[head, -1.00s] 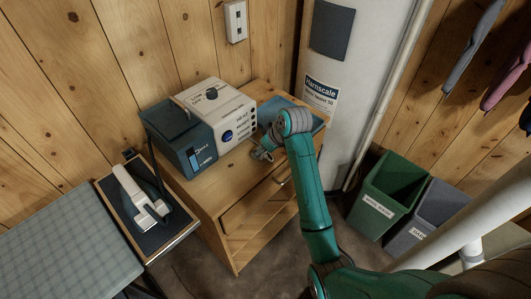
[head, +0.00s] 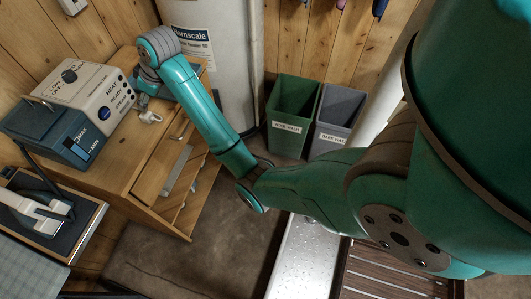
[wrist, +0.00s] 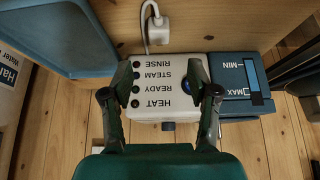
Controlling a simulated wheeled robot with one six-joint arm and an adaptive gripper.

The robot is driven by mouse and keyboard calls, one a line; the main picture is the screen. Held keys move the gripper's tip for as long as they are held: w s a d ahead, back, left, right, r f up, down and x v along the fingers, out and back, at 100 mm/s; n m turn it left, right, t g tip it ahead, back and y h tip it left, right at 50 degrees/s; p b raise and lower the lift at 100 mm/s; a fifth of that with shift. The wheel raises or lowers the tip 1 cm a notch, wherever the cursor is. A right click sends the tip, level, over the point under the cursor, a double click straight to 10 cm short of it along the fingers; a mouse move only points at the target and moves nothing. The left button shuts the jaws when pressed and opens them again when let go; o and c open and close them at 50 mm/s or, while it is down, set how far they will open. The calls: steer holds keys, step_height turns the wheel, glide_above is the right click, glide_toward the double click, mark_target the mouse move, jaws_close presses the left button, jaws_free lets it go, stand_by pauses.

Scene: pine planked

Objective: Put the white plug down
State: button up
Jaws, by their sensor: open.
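The white plug (head: 150,117) lies on the wooden cabinet top (head: 125,150), near its front edge and beside the steam unit. In the wrist view the plug (wrist: 157,28) sits beyond my fingertips, with its cord running back towards the steam unit (wrist: 166,78). My gripper (wrist: 161,80) is open, with nothing between its fingers, and the plug is apart from them. In the head view my gripper (head: 148,88) is partly hidden by my own wrist, over the back part of the cabinet top.
The white steam unit (head: 88,92) and its blue water tank (head: 55,135) fill the cabinet's left side. A blue tray (wrist: 60,35) lies on the other side. An iron (head: 38,210) rests at far left. Green (head: 290,125) and grey bins (head: 335,130) stand right of the cabinet.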

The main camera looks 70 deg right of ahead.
steer(key=s+a+f+t, duration=0.1)
steer(key=s+a+f, duration=0.25)
steer(key=f, duration=0.35)
steer(key=s+a+f+t, duration=0.1)
steer(key=s+a+f, duration=0.2)
steer(key=a+f, duration=0.3)
steer(key=s+a+f+m+t+h, duration=0.1)
steer(key=s+a+f, duration=0.2)
steer(key=s, duration=0.3)
steer(key=s+a+f+t, duration=0.1)
steer(key=s+a+f, duration=0.15)
steer(key=s, duration=0.25)
steer(key=s+a+r+t, duration=0.1)
steer(key=s+r, duration=0.3)
steer(key=s, duration=0.5)
steer(key=s+a+r+t, duration=0.2)
steer(key=s+r, duration=0.3)
steer(key=s, duration=0.5)
steer(key=s+a+r+t, duration=0.1)
steer(key=s+a+r, duration=0.3)
steer(key=s, duration=0.6)
steer(key=shift+r+n+t+y, duration=0.3)
steer(key=shift+r+t+y, duration=0.05)
steer(key=shift+t+y, duration=0.05)
